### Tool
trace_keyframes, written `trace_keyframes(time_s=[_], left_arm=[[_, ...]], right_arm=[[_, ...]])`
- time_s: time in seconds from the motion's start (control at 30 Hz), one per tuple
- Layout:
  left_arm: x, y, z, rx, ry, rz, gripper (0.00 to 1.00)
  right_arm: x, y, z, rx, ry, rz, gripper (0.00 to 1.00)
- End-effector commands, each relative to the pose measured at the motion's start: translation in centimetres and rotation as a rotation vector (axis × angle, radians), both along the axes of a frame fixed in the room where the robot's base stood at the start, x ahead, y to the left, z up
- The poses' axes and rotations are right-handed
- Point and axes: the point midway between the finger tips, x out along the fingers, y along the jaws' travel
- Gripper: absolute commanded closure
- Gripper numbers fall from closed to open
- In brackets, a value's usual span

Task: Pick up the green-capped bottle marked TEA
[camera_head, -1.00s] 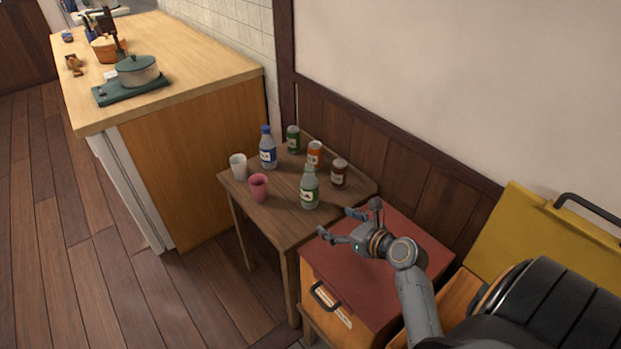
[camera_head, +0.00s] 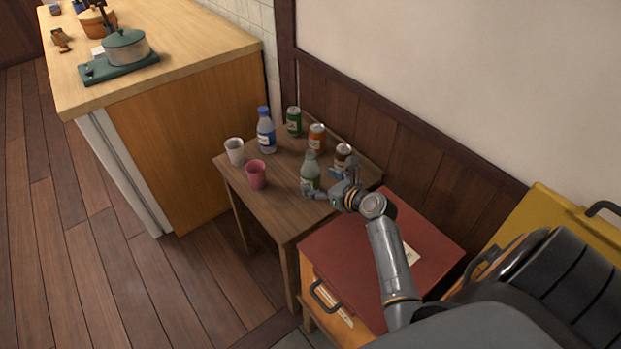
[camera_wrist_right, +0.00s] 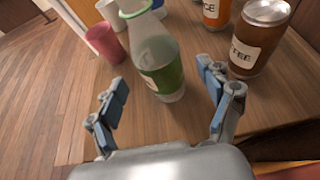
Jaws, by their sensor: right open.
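The green-capped bottle (camera_head: 310,174) stands upright on the small wooden table (camera_head: 275,208), near its front right part. In the right wrist view the bottle (camera_wrist_right: 158,60) has a clear body and a green and white label; its lettering cannot be read. My right gripper (camera_head: 322,186) is open at the bottle's near side. In the right wrist view the open right gripper (camera_wrist_right: 165,98) has one finger on each side of the bottle's lower body, with gaps to both. My left gripper is not in view.
A coffee can (camera_wrist_right: 258,38) stands close right of the bottle. A pink cup (camera_head: 256,174), white cup (camera_head: 235,151), blue-capped bottle (camera_head: 266,132), orange can (camera_head: 316,138) and green can (camera_head: 294,121) share the table. A red-topped box (camera_head: 430,245) lies under my right arm.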

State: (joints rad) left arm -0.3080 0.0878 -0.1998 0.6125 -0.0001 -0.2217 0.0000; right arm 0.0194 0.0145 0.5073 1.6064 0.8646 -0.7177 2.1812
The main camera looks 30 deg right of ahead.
Motion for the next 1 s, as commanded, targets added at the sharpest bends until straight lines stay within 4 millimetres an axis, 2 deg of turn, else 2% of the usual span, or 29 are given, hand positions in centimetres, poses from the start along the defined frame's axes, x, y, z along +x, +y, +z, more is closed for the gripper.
trace_keyframes(time_s=[0.13,0.3,0.6,0.87,1.0], left_arm=[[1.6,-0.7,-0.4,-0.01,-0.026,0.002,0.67],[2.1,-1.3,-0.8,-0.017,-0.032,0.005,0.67],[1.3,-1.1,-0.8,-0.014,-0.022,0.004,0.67],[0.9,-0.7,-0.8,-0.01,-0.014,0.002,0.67],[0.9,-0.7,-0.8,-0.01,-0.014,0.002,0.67]], right_arm=[[2.2,0.1,-0.6,-0.002,-0.001,0.002,0.2],[4.1,0.3,-1.5,-0.001,0.0,0.001,0.2],[4.5,0.3,-1.5,-0.001,0.0,0.0,0.2],[4.5,0.3,-1.5,-0.001,0.0,0.0,0.73],[4.5,0.3,-1.5,-0.001,0.0,0.0,0.74]])
